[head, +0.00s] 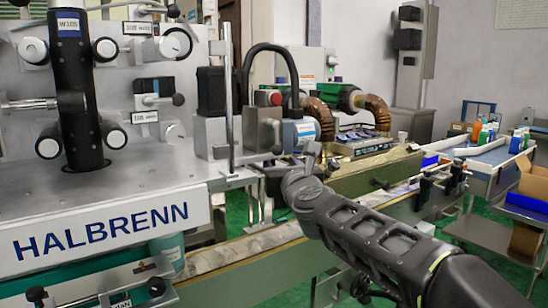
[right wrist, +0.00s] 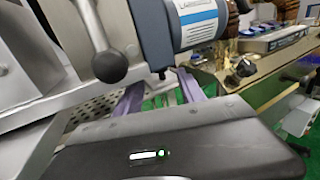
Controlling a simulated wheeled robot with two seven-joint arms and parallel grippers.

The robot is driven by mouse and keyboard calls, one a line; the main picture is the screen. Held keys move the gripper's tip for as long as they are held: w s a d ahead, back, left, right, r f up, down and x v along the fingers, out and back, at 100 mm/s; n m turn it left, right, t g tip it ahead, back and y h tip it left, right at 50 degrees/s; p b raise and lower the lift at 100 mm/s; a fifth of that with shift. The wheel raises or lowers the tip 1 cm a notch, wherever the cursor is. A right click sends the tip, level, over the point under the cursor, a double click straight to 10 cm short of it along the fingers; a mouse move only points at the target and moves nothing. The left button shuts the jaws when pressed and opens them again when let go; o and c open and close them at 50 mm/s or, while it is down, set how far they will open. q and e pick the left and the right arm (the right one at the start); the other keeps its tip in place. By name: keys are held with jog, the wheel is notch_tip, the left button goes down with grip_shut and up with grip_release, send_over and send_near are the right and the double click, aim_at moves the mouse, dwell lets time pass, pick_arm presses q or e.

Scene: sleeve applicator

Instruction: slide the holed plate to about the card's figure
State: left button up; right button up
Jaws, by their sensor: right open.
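In the right wrist view, a grey plate with rows of small holes (right wrist: 92,108) shows partly, beside the purple fingers and partly hidden by my gripper body. I cannot make it out clearly in the head view. My right gripper (right wrist: 165,84) is open, its two purple fingers apart; I see nothing held between them. In the head view its dark body (head: 278,182) is at the machine's right end, near the grey block. Small white labels (head: 145,117) on the machine's panel carry figures too small to read surely; I cannot tell which is the card. My left gripper is not in view.
A ball-ended lever (right wrist: 110,66) and a grey cylinder with a blue-white label (right wrist: 197,22) stand close above my right gripper. The HALBRENN machine (head: 105,232) fills the left. A conveyor (head: 250,246) runs along its front. Bottles (head: 480,132) stand far right.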

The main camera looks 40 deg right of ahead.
jog(key=p+x, duration=0.1)
jog(key=x, duration=0.6)
jog(key=shift+w+f, duration=0.1)
jog(key=shift+w, duration=0.1)
jog(key=shift+c, duration=0.6)
grip_shut()
dwell(0.6)
